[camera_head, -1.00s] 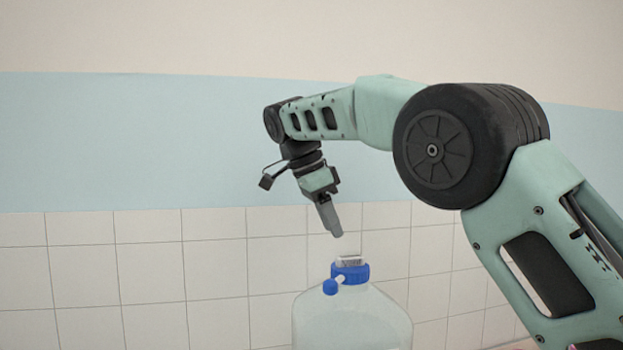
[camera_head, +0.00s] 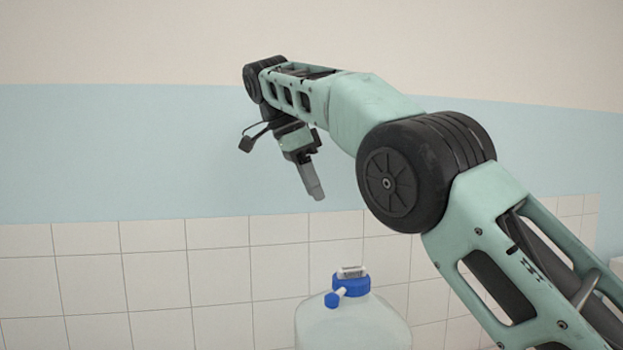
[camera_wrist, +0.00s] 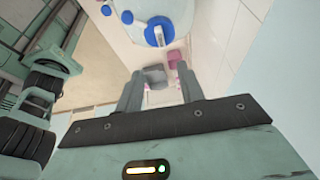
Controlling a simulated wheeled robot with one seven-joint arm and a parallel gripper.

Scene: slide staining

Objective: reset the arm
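My gripper (camera_head: 316,194) hangs pointing down and slightly right, in the air above and left of the large bottle's blue cap. It is apart from the bottle. In the wrist view the two fingers of my gripper (camera_wrist: 160,80) stand well apart, with nothing held between them. My arm reaches in from the right, bent at the elbow.
A clear large bottle (camera_head: 352,328) with a blue cap (camera_head: 350,286) stands below; a small white labelled piece (camera_head: 352,271) sits on the cap. In the wrist view, pink and grey items (camera_wrist: 155,76) lie far below the fingers. A tiled wall stands behind; the air left is free.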

